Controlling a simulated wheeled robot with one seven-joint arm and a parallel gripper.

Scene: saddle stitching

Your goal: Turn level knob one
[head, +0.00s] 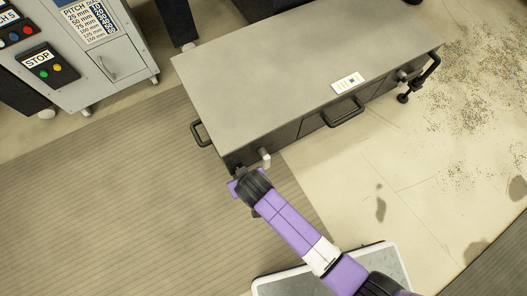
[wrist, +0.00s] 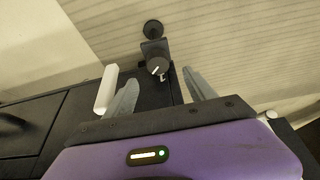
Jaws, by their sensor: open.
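The level knob (wrist: 157,66) is a dark round knob with a white pointer line, on a black block at the corner of the grey cabinet (head: 290,75). In the wrist view it sits between and just beyond the two grey fingers of my gripper (wrist: 160,76), apparently touching neither. My gripper is open and empty. In the head view my gripper (head: 240,178) is at the cabinet's near left corner, and my wrist hides most of the knob there. A small pale mark, too small to read, is below the knob's pointer.
A white lever (wrist: 105,90) stands close beside the left finger; it also shows in the head view (head: 265,158). A black round foot (wrist: 153,28) lies beyond the knob. Black handles (head: 345,112) stick out of the cabinet front. Another foot assembly (head: 403,98) is at the right corner.

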